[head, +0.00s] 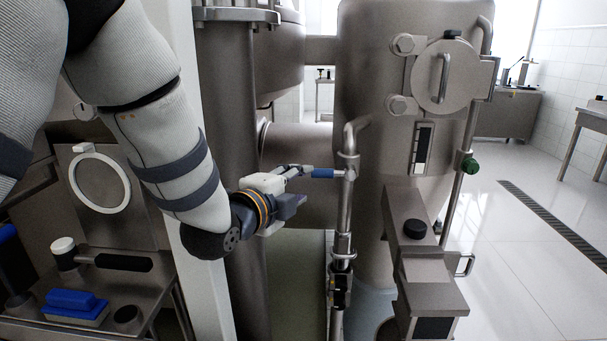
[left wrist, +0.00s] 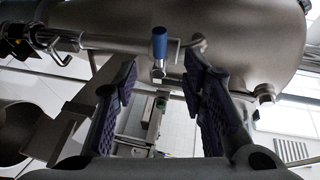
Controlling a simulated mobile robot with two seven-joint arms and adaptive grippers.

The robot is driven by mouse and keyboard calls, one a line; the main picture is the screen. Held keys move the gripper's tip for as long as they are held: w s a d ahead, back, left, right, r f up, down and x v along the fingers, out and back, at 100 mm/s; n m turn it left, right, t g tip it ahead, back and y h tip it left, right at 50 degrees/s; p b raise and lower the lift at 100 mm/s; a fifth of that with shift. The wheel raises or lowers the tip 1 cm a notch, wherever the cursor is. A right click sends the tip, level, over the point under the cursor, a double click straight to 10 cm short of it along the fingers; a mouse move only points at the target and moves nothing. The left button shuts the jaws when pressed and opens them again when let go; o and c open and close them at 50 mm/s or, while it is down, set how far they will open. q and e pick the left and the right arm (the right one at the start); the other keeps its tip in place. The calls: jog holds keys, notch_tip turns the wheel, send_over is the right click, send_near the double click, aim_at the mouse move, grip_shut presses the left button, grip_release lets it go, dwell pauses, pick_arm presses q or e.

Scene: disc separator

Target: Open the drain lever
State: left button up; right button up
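The drain lever (head: 325,173) has a blue grip and joins an upright steel pipe (head: 347,200) in front of the large tank. In the left wrist view its blue grip (left wrist: 160,43) shows between the two dark finger pads, towards their tips. My left gripper (head: 298,184) is open, with its fingers apart, just left of the lever in the head view. I see no finger closed on the grip; whether one touches it I cannot tell. My right gripper is not in view.
A steel tank (head: 385,130) with a round hatch stands behind the pipe. A green knob (head: 470,165) sits on a thin pipe to its right. A steel box (head: 430,285) juts out at the front right. A bench with a blue block (head: 75,303) lies at lower left. Open floor is at right.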

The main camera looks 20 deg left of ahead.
aim_at(322, 176)
pick_arm(q)
jog(key=b+x, duration=0.1)
jog(key=x, duration=0.5)
jog(key=b+x, duration=0.1)
jog(key=x, duration=0.4)
jog(key=shift+w+d+f, duration=0.2)
jog(key=shift+w+f, duration=0.1)
jog(key=shift+w+r, duration=0.1)
jog(key=shift+w, duration=0.1)
jog(key=shift+r, duration=0.15)
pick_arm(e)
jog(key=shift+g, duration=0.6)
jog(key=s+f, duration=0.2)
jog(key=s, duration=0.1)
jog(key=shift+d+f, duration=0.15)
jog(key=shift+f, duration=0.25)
pick_arm(q)
grip_shut()
